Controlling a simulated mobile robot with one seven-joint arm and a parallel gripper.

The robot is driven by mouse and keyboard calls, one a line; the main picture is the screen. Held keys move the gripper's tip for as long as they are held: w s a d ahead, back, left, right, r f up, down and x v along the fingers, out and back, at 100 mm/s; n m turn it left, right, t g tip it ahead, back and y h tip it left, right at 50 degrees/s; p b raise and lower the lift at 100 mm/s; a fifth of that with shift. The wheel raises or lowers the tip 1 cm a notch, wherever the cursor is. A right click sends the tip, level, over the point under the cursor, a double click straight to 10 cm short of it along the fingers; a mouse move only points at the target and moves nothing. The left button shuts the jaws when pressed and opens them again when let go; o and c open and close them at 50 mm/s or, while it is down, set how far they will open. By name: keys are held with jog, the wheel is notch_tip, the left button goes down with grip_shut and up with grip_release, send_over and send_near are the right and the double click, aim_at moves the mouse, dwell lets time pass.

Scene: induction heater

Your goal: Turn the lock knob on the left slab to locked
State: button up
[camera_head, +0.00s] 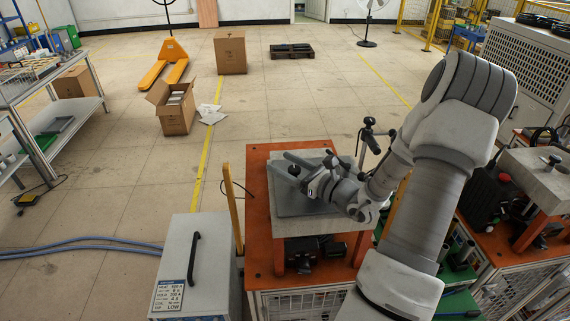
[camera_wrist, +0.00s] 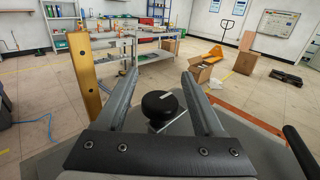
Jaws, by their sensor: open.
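The left slab (camera_head: 292,205) is a grey plate on an orange stand in the head view. Its lock knob (camera_wrist: 159,106) is black and round with a white mark on top, and it stands upright on the slab in the wrist view. My gripper (camera_head: 289,168) is over the slab, with its fingers pointing left in the head view. In the wrist view my gripper (camera_wrist: 160,73) is open, with one finger on each side of the knob. Gaps show between knob and fingers. In the head view the knob is mostly hidden by the fingers.
A yellow post (camera_head: 233,208) stands at the stand's left edge, and it also shows in the wrist view (camera_wrist: 84,75). A grey box with a black handle (camera_head: 194,258) stands at front left. A second slab with a knob (camera_head: 543,170) is at the right.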

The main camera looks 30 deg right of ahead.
grip_shut()
